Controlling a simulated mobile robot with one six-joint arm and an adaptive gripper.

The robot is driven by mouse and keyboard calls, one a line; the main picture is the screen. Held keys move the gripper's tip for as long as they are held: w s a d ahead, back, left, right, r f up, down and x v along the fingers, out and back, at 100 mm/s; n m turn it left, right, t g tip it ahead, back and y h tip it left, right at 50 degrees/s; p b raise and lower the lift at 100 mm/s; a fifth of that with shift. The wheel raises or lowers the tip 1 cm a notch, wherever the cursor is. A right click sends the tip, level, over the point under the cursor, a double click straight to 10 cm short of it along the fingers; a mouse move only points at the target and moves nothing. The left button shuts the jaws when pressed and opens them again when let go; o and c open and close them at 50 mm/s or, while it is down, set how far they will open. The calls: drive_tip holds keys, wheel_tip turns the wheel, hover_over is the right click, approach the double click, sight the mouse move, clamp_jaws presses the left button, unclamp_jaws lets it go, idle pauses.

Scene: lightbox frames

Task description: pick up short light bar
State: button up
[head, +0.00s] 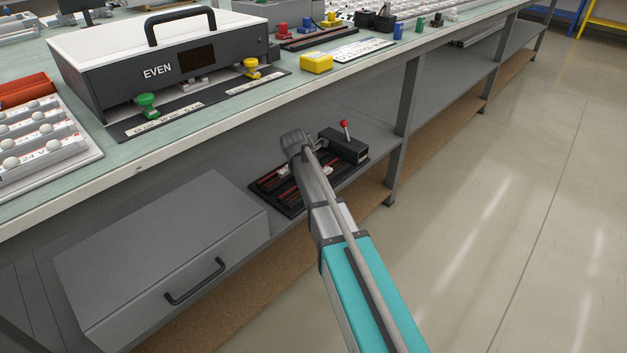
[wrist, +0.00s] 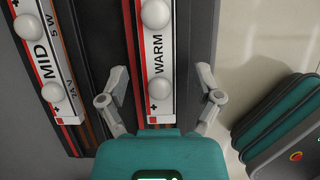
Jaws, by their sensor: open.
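In the wrist view, a white light bar marked WARM (wrist: 158,66) with a red edge strip and round white bulbs lies between the fingers of my gripper (wrist: 162,80). The fingers are open, one on each side of the bar and apart from it. A second bar marked MID, 5 W (wrist: 43,65) lies to the left. Both run out of the top of the picture, so I cannot tell which is shorter. In the head view, my arm partly covers the dark tray (head: 290,211) on the lower shelf, and the fingers cannot be made out.
A black box with a red-knobbed lever (head: 344,147) stands at the tray's far end. A grey drawer box (head: 160,250) is left of the tray on the shelf. The bench top above holds the EVEN tester (head: 165,65) and a yellow block (head: 316,63). The floor at right is clear.

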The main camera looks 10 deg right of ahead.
clamp_jaws()
idle(0.5)
drive_tip(key=shift+r, duration=0.1)
wheel_tip(320, 180, up, 4)
drive_tip(key=p, duration=0.4)
drive_tip(key=shift+s, duration=0.1)
drive_tip(key=s+d, duration=1)
drive_tip(key=s, duration=0.4)
drive_tip(key=shift+s+d+f, duration=0.2)
drive_tip(key=shift+d+f, duration=0.05)
drive_tip(key=shift+f, duration=0.1)
